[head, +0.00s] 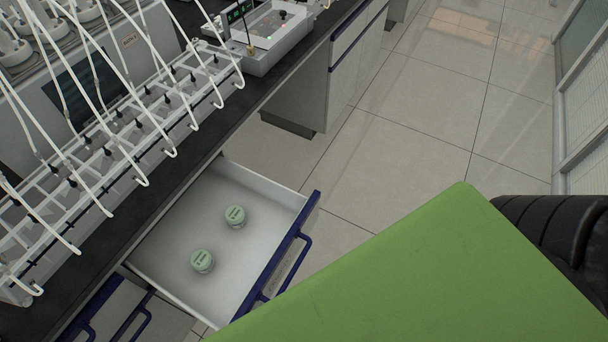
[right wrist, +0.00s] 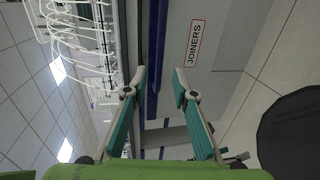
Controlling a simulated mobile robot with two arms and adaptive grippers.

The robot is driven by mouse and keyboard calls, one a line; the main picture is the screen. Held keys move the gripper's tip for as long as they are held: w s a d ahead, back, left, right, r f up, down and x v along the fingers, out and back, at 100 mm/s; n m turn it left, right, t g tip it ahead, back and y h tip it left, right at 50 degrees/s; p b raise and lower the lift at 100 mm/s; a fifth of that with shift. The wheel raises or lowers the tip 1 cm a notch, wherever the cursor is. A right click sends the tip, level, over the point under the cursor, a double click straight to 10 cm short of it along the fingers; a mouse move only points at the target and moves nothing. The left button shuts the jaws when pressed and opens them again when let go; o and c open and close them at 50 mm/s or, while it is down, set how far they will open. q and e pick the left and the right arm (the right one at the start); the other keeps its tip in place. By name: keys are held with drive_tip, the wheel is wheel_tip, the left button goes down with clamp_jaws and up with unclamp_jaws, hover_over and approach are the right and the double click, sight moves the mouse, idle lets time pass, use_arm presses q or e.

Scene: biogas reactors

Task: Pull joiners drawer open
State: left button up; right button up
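A drawer (head: 270,188) stands open below the dark bench top in the head view, with a blue-edged front and a blue handle (head: 290,268). Two jars with pale green lids, one nearer (head: 202,262) and one farther (head: 235,216), stand inside. In the right wrist view a grey front carries a red-framed JOINERS label (right wrist: 195,43), beside a blue handle bar (right wrist: 153,60). My right gripper (right wrist: 160,80) is open there, its fingertips on either side of the blue bar, with no visible grip. No label is legible on the open drawer in the head view. My left gripper is out of view.
White tubing on a clear rack (head: 120,140) lines the bench top (head: 190,165). A tray-like device with lights (head: 270,35) sits farther along. Another blue-handled front (head: 110,310) is at lower left. Tiled floor (head: 400,130) is open beyond the drawer. My green arm part covers the lower right.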

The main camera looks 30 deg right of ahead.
drive_tip(key=shift+v, duration=1.45)
